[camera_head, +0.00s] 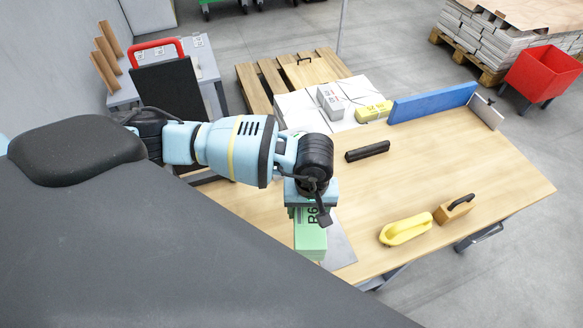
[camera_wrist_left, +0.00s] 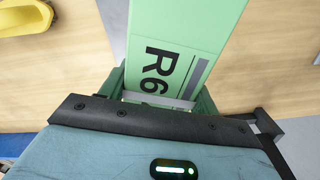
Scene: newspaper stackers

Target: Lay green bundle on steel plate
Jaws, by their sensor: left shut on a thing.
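The green bundle (camera_head: 310,240), a long block marked R6, is in my left gripper (camera_head: 309,208) near the table's front edge. In the left wrist view the green bundle (camera_wrist_left: 185,40) runs upward from between the jaws of my left gripper (camera_wrist_left: 160,95), which are shut on it. The grey steel plate (camera_head: 341,248) lies on the table under and beside the bundle, and the bundle and my arm hide part of it. I cannot tell whether the bundle touches the plate. My right gripper is not in view.
On the wooden table (camera_head: 450,150) are a yellow handled tool (camera_head: 405,230), a wooden block with a black handle (camera_head: 454,209) and a black bar (camera_head: 367,151). A blue rail (camera_head: 433,103) lines the back. White and yellow bundles (camera_head: 374,111) lie beyond. The table's middle right is clear.

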